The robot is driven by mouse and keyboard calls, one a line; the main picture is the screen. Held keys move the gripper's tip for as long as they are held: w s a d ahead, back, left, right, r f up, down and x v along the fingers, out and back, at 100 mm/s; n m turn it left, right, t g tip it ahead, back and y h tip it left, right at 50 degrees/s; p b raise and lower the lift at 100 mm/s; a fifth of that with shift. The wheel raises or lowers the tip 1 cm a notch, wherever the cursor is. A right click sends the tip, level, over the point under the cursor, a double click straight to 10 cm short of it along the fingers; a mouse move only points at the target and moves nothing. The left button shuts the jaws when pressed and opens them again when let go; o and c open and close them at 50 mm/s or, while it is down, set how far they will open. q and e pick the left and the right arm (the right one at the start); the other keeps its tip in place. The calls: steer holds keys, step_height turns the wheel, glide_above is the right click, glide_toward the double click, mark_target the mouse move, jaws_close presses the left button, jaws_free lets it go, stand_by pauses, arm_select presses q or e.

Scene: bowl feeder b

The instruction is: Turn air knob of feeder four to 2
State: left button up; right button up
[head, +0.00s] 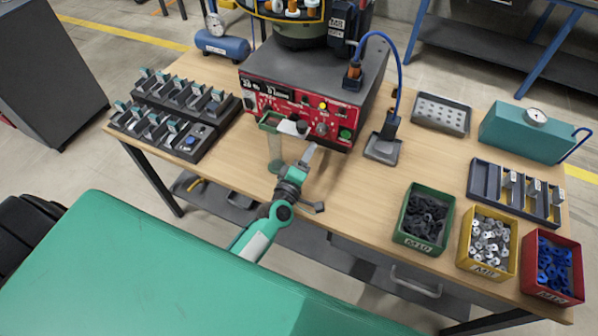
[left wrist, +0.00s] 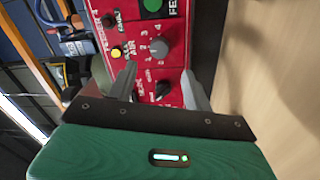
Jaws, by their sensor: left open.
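The red control panel (head: 285,101) is on the front of the grey feeder box. Its grey air knob (left wrist: 160,47) shows in the left wrist view, with small numerals and the word AIR beside it; I cannot tell where it points. In the head view the air knob (head: 322,128) is on the panel's right part. My left gripper (head: 304,128) is open in front of the panel. In the left wrist view its two grey fingers (left wrist: 159,72) point toward the panel, spread apart, the air knob beyond them. The feeder's number is not readable. My right gripper is not in view.
A black knob (left wrist: 163,89) shows between the fingers, and a yellow lamp (left wrist: 117,53) and green button (left wrist: 152,5) are close by. A blue cable runs to a black stand (head: 383,148) right of the feeder. Part bins (head: 424,248) stand at the table's front right.

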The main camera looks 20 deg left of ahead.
arm_select(q)
steer(key=s, duration=0.5)
steer(key=shift+s+a+f+b, duration=0.1)
steer(key=shift+s+f+b, duration=0.05)
steer(key=shift+s+b, duration=0.2)
